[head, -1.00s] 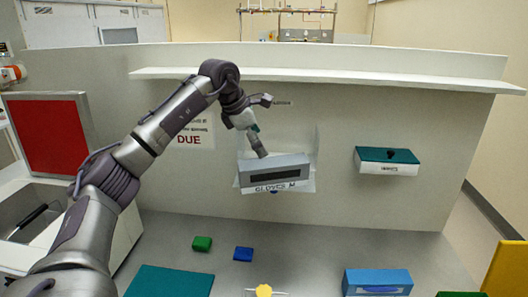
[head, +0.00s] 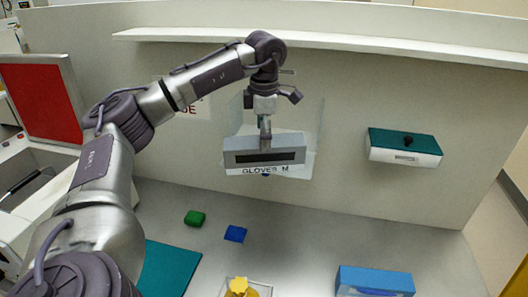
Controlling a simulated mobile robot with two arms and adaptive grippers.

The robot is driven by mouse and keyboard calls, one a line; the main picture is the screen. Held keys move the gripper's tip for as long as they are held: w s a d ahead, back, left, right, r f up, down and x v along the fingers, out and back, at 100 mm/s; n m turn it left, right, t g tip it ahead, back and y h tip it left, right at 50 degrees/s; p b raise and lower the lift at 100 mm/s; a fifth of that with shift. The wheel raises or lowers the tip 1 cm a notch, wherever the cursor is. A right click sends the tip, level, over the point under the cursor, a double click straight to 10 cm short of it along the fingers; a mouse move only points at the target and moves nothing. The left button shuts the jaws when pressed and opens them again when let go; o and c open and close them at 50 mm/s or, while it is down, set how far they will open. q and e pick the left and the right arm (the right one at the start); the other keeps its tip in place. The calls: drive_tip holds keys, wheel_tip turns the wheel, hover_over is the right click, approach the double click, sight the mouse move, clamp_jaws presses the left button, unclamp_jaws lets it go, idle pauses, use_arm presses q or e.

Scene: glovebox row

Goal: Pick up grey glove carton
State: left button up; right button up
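The grey glove carton (head: 240,158) has a dark slot in its front. It sits at the wall panel in a clear holder (head: 316,125) with a "GLOVES M" label (head: 265,170) below. My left gripper (head: 265,133) points down at the carton's top, near the middle of its length. Its fingers overlap the top edge in the picture. They line up narrowly from this angle, so their gap and any contact are hidden. My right gripper is not in view.
A white shelf (head: 340,43) runs above the holder. A green-topped white box (head: 403,146) is on the wall at right. Green (head: 195,218) and blue (head: 235,233) blocks, a yellow item (head: 240,287) in a tray and a blue box (head: 375,280) are on the bench.

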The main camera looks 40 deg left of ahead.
use_arm(q)
drive_tip(key=f, duration=0.1)
drive_tip(key=f+p, duration=0.1)
drive_tip(key=f, duration=0.1)
drive_tip(key=shift+w+a+p, duration=0.25)
drive_tip(key=shift+p, duration=0.05)
drive_tip(key=f, duration=0.1)
drive_tip(key=f+p, duration=0.1)
drive_tip(key=shift+s+a+f, duration=0.1)
drive_tip(key=shift+a+f, duration=0.15)
drive_tip(key=shift+f, duration=0.55)
drive_tip(key=c, duration=1.2)
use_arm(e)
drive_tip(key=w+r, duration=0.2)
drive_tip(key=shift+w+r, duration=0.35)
use_arm(q)
drive_tip(key=shift+c, duration=0.2)
